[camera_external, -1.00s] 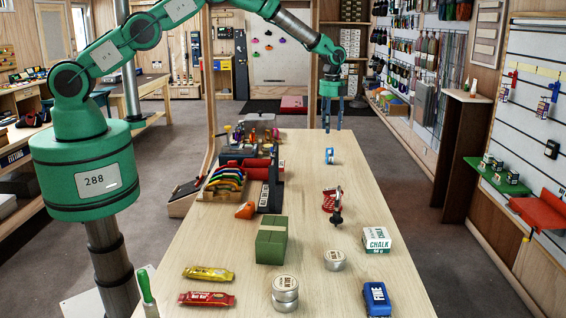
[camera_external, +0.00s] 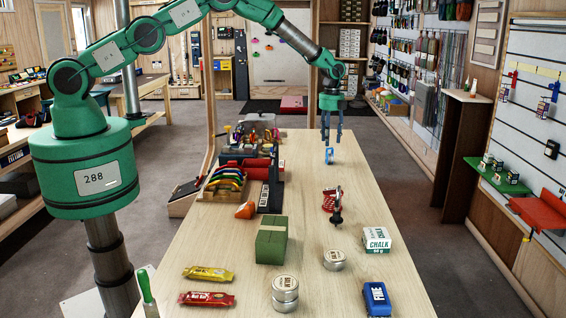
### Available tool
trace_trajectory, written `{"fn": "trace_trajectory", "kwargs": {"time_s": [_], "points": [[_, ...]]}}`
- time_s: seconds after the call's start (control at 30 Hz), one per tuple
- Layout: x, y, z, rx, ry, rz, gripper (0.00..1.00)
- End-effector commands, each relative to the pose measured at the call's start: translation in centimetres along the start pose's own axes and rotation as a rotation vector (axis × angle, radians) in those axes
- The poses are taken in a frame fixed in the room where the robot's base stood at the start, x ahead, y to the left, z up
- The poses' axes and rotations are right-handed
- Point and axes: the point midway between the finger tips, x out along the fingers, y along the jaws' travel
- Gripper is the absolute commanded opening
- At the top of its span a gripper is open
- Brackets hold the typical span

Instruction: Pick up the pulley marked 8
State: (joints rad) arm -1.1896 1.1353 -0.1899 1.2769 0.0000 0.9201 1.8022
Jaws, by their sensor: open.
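A small blue item (camera_external: 329,157), which looks like a pulley, stands on the far part of the wooden table. Its marking is too small to read. My gripper (camera_external: 331,141) points down, open, with its fingertips just above or around the top of the blue item; I cannot tell whether they touch it. A red item with a dark part (camera_external: 331,203) lies nearer on the table, and I cannot read any mark on it.
A chalk box (camera_external: 377,240), round tins (camera_external: 285,292), a blue pack (camera_external: 377,298), a green block (camera_external: 271,241) and two bars (camera_external: 207,273) stand nearer. A rack of coloured gear (camera_external: 223,184) lines the left edge. The table around the blue item is clear.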

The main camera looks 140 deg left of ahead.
Motion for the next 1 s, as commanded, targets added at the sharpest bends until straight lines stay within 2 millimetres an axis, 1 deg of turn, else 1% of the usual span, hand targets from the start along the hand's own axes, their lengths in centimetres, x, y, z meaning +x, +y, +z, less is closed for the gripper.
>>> {"fn": "trace_trajectory", "kwargs": {"time_s": [0.5,0.63,1.0], "points": [[4.1,-0.2,0.1,0.000,0.000,-0.001,0.46],[4.5,-0.2,0.1,0.000,0.000,-0.001,0.46],[4.5,-0.2,0.1,0.000,0.000,-0.001,0.46]]}}
